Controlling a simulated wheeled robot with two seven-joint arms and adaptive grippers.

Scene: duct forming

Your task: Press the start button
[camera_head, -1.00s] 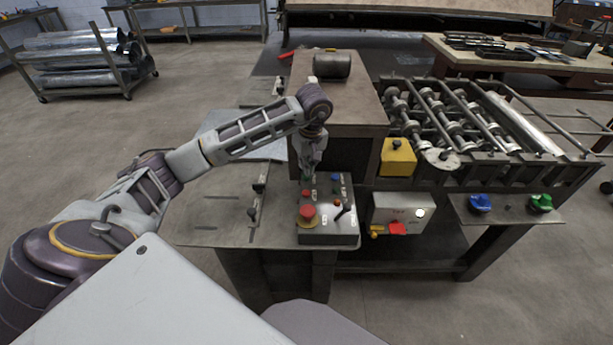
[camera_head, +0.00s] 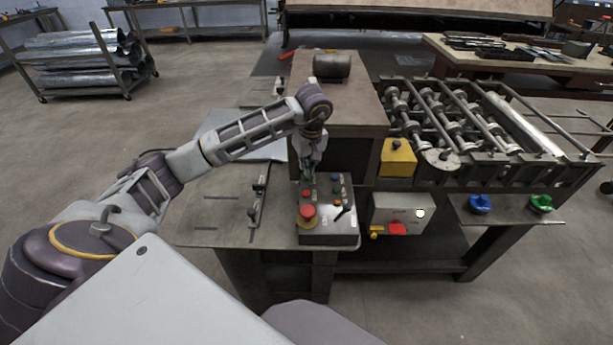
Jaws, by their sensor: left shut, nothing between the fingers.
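The control panel (camera_head: 328,238) sits on the front of the machine table. It carries a large red mushroom button (camera_head: 308,212), a black lever (camera_head: 343,213) and several small coloured buttons, among them a green one (camera_head: 306,181) at the upper left and a blue one (camera_head: 335,178) at the upper right. Which one is the start button cannot be read. My left gripper (camera_head: 308,172) is shut and empty, pointing down just above the green button. Whether it touches the button cannot be told. My right gripper is not in view.
A grey box (camera_head: 400,215) with a red tab hangs right of the panel. Blue (camera_head: 480,203) and green (camera_head: 541,203) knobs sit on a side shelf. A brown housing (camera_head: 345,110) stands close behind my gripper, and rollers (camera_head: 450,115) extend to the right.

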